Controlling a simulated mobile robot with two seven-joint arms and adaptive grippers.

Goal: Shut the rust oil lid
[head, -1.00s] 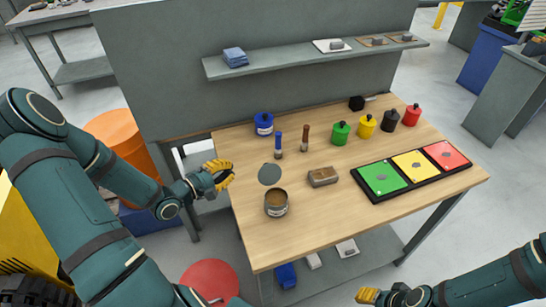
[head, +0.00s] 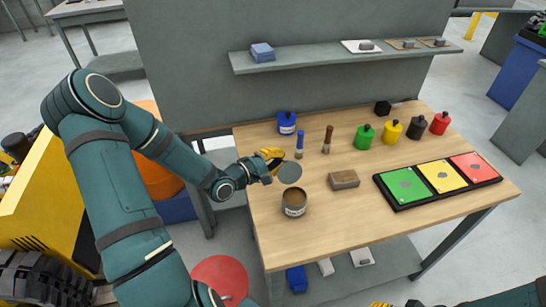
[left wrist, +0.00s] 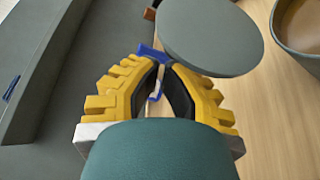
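The rust oil tin (head: 294,203) is an open grey can with brown contents, standing near the table's left edge. Its round grey lid (head: 290,172) is swung up at the tin's far side; it also shows in the left wrist view (left wrist: 211,36), with part of the tin (left wrist: 302,35) at the right. My left gripper (head: 274,156) is just left of and behind the lid. In the left wrist view its yellow fingers (left wrist: 162,68) bend together at the tips with nothing held. My right gripper (head: 380,305) barely shows at the bottom edge.
Behind the lid stand a blue pot (head: 287,124), a blue-handled brush (head: 299,145) and a brown-handled brush (head: 326,140). A wooden block (head: 344,180) lies right of the tin. Coloured pots and a tray (head: 388,199) of coloured panels are farther right. The front table area is clear.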

